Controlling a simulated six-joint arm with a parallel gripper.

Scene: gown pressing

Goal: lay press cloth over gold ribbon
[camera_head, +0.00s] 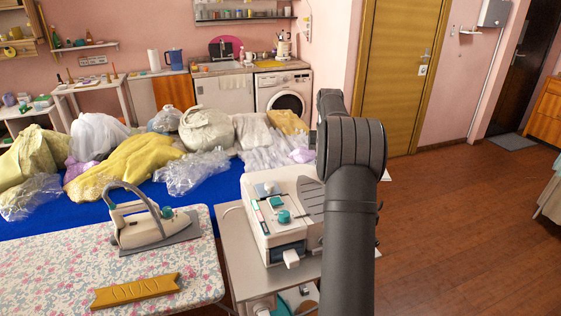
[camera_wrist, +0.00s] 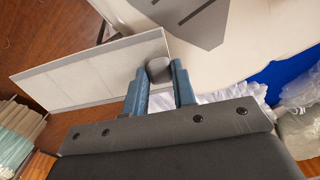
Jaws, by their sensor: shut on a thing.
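The gold ribbon (camera_head: 136,290) lies flat on the floral ironing board (camera_head: 60,250), near its front edge, with nothing over it. In the wrist view my gripper (camera_wrist: 160,72) is shut on a dark grey round knob (camera_wrist: 158,68). A pale, flat rectangular panel (camera_wrist: 85,75) with faint seams adjoins the knob; I cannot tell whether it is the press cloth. In the head view my arm hides the gripper and what it holds.
An iron (camera_head: 148,215) stands on a grey rest behind the ribbon. A white machine with teal knobs (camera_head: 285,235) stands on a cart to the right. Bagged garments (camera_head: 130,160) cover the blue table behind. The floor at right is clear.

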